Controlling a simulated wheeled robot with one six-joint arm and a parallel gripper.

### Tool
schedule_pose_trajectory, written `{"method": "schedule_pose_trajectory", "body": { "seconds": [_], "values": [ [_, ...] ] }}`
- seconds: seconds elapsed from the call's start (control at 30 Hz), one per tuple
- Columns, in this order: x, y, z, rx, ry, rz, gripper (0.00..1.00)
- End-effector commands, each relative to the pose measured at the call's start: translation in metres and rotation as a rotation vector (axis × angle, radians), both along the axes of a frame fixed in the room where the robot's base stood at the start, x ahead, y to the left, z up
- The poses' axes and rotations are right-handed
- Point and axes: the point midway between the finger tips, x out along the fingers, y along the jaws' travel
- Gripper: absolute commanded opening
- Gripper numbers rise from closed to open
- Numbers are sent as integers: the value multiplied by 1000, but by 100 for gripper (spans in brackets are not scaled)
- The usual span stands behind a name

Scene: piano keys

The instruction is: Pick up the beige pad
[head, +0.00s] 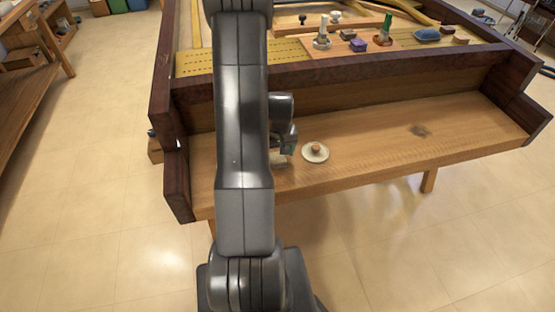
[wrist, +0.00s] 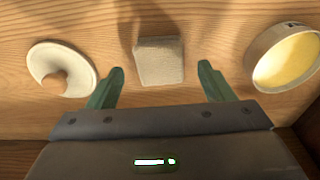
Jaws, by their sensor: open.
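The beige pad (wrist: 160,61) is a small pale block lying on the wooden shelf, seen in the upper middle of the wrist view. My gripper (wrist: 160,82) is open, with its two green fingers apart. The pad shows between and just beyond the fingertips, and nothing is held. I cannot tell the exact height of the fingers above the shelf. In the head view my gripper (head: 284,146) is partly hidden behind my arm, low over the left part of the shelf, and I cannot make out the pad clearly there.
A white round dish with a knob (wrist: 62,70) lies left of the pad; it also shows in the head view (head: 315,152). A round container with yellow contents (wrist: 287,60) stands to the right. The wooden shelf (head: 380,137) is clear further right. Dark wooden walls (head: 330,72) border it.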

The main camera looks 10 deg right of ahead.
Motion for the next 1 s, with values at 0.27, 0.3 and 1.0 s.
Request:
{"method": "schedule_pose_trajectory", "body": {
  "seconds": [0.27,0.3,1.0],
  "values": [
    [3,0,-26,0,0,0,75],
    [3,0,-27,0,0,0,75],
    [3,0,-28,0,0,0,27]
  ]
}}
